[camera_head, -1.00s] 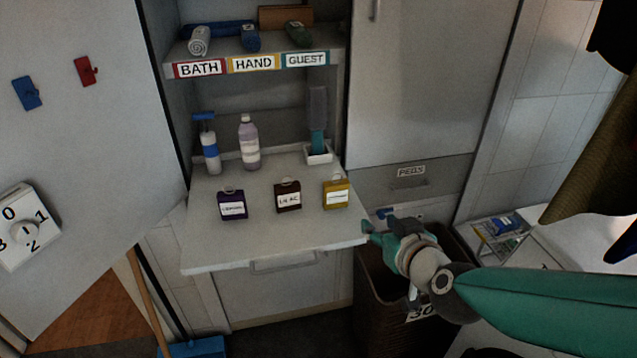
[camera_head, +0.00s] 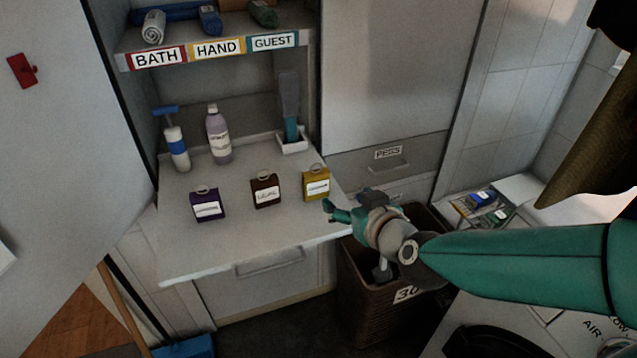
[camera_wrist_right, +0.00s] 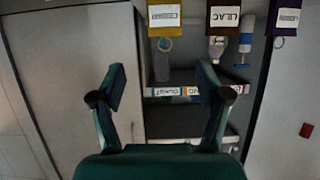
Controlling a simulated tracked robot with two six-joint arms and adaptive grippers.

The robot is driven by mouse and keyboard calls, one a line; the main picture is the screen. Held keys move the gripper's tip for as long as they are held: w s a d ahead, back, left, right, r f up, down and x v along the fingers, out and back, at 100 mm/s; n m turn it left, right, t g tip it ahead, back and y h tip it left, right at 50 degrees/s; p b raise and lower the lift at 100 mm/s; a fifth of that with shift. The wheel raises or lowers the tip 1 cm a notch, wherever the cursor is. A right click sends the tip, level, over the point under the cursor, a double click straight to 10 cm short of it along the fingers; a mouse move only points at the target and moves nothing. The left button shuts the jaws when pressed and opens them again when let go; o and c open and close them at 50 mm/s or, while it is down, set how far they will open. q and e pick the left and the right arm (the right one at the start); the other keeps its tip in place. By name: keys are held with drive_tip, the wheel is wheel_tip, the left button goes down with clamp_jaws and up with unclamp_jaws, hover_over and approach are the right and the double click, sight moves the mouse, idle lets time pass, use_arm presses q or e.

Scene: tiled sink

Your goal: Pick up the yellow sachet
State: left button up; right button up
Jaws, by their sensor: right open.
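The yellow sachet (camera_head: 316,184), with a white label and a ring on top, stands at the right end of a row of sachets on the white counter (camera_head: 230,247). In the right wrist view the yellow sachet (camera_wrist_right: 164,17) shows at the top, cut by the frame edge. My right gripper (camera_head: 343,208) is open and empty at the counter's right edge, just right of and nearer than the yellow sachet, apart from it. Its two spread fingers show in the right wrist view (camera_wrist_right: 162,84). My left gripper is not in view.
A brown lilac sachet (camera_head: 265,190) and a purple sachet (camera_head: 208,204) stand left of the yellow one. A wicker basket (camera_head: 372,308) stands below my right arm.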

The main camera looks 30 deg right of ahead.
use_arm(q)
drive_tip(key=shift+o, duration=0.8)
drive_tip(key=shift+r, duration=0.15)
use_arm(e)
drive_tip(key=shift+o, duration=0.8)
drive_tip(key=shift+w+f, duration=0.1)
drive_tip(key=shift+w, duration=0.15)
drive_tip(key=p, duration=0.8)
approach(318, 181)
drive_tip(key=x, duration=0.5)
drive_tip(key=shift+d+f+p, duration=0.15)
drive_tip(key=shift+d+p, duration=0.25)
drive_tip(key=shift+w+f, duration=0.15)
drive_tip(key=shift+w, duration=0.25)
drive_tip(key=shift+w+f+p, duration=0.1)
drive_tip(key=shift+w+p, duration=0.3)
drive_tip(key=shift+w, duration=0.1)
drive_tip(key=p+x, duration=0.1)
drive_tip(key=x, duration=0.2)
drive_tip(key=shift+w+a, duration=0.15)
drive_tip(key=shift+w+f, duration=0.25)
drive_tip(key=shift+w, duration=0.15)
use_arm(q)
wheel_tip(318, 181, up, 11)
use_arm(e)
drive_tip(key=c, duration=1.2)
